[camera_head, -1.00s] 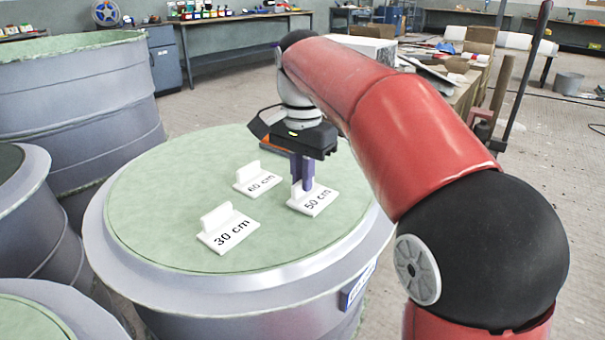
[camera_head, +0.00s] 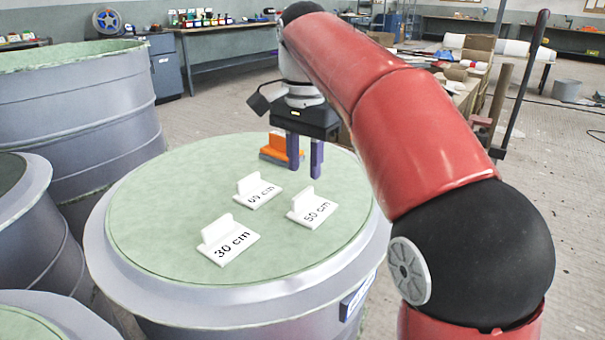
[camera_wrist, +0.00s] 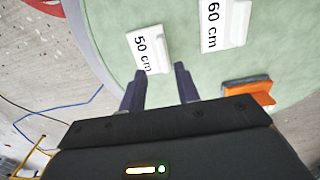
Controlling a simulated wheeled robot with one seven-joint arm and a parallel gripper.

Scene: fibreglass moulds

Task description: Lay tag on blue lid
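Three white tags with upright grips rest on the round green top (camera_head: 165,225) of a grey mould: the 50 cm tag (camera_head: 313,208), the 60 cm tag (camera_head: 258,191) and the 30 cm tag (camera_head: 229,241). My gripper (camera_head: 305,171) is open and empty, behind and above the 50 cm tag. In the wrist view my gripper (camera_wrist: 160,72) has its fingers apart, near the 50 cm tag (camera_wrist: 149,50) but not around it. The 60 cm tag (camera_wrist: 226,24) shows beyond. I see no clearly blue lid; the top under the tags looks pale green.
An orange block on a grey base (camera_head: 281,150) stands on the green top just behind my gripper. A taller mould (camera_head: 80,105) stands at back left, with others along the left edge.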

